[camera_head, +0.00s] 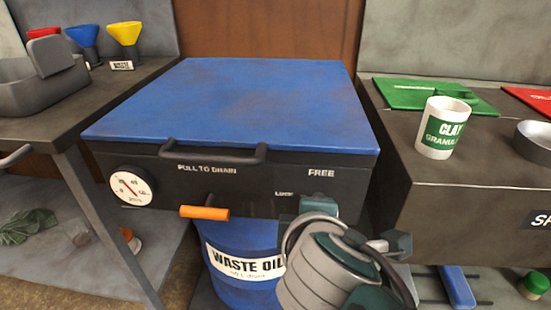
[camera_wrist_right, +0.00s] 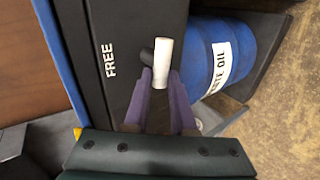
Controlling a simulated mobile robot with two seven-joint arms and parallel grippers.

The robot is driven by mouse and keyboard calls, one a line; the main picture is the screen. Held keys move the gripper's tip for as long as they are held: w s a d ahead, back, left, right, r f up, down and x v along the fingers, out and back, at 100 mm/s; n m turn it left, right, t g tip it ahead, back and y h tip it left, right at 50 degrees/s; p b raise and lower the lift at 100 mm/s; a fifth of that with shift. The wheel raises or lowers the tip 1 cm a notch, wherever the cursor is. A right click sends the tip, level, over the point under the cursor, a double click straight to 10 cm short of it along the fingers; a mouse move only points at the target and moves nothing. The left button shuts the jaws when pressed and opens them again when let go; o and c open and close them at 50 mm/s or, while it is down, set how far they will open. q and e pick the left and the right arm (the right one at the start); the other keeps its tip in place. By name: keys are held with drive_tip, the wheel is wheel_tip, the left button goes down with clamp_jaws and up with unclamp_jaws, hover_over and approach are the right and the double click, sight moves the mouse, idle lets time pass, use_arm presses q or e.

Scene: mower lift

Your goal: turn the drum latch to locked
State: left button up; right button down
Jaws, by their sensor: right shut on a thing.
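The drum latch has a white handle (camera_wrist_right: 161,64) on a dark hub (camera_wrist_right: 147,56), seen in the right wrist view on the black front panel beside the word FREE. My right gripper (camera_wrist_right: 158,84) has its purple fingers shut on the white handle. In the head view the right gripper (camera_head: 318,205) is in front of the panel's lower right corner. It hides the latch and part of the lock label (camera_head: 284,193); the FREE label (camera_head: 321,173) shows above. The latch's exact angle is unclear. My left gripper is not in view.
The blue-topped drain station (camera_head: 230,100) has a black bar handle, a gauge (camera_head: 131,187) and an orange handle (camera_head: 205,212). A blue waste oil drum (camera_head: 235,270) stands below. Benches flank it, with funnels on the left and a clay granules tub (camera_head: 442,128) on the right.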

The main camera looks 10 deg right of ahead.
drive_tip(key=shift+d, duration=0.15)
drive_tip(key=shift+w+r, duration=0.1)
idle(0.4)
drive_tip(key=c, duration=1.1)
unclamp_jaws()
drive_tip(key=o, duration=0.5)
drive_tip(key=shift+d, duration=0.15)
drive_tip(key=shift+c, duration=0.2)
drive_tip(key=p+v, duration=0.4)
drive_tip(key=v, duration=0.6)
drive_tip(key=shift+a, duration=0.25)
